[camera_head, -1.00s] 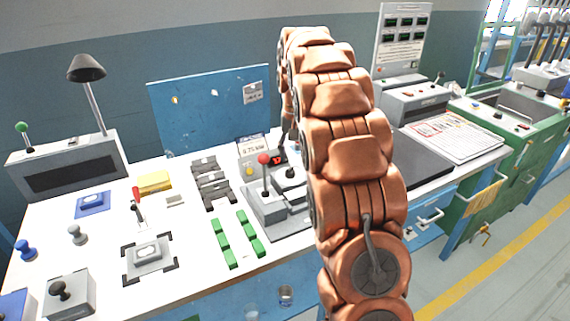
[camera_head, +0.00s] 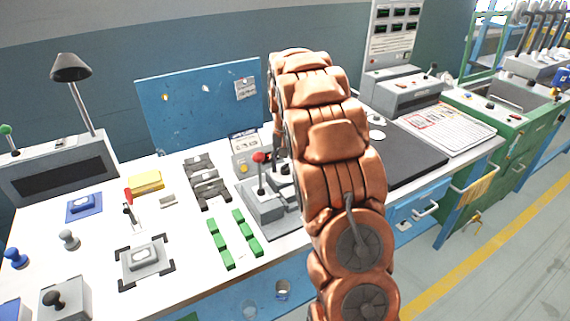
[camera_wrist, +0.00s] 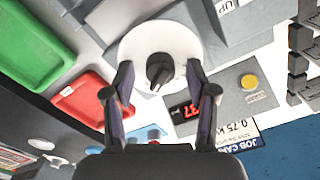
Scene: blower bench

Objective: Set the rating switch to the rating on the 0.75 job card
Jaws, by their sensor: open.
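In the wrist view, a dark pointer knob (camera_wrist: 160,71) sits on a round white dial, which I take as the rating switch (camera_wrist: 136,45). My gripper (camera_wrist: 159,78) is open, with one finger on each side of the knob; I cannot tell whether they touch it. A job card (camera_wrist: 240,135) reading 0.75 k shows partly at lower right, its remaining text cut off. There my arm hides the switch and gripper.
A red digital display (camera_wrist: 184,111) and yellow button (camera_wrist: 249,82) are beside the dial. Green (camera_wrist: 32,45) and red (camera_wrist: 85,98) trays lie to its left. In the head view, a red-knobbed lever (camera_head: 259,158) stands close left of my arm.

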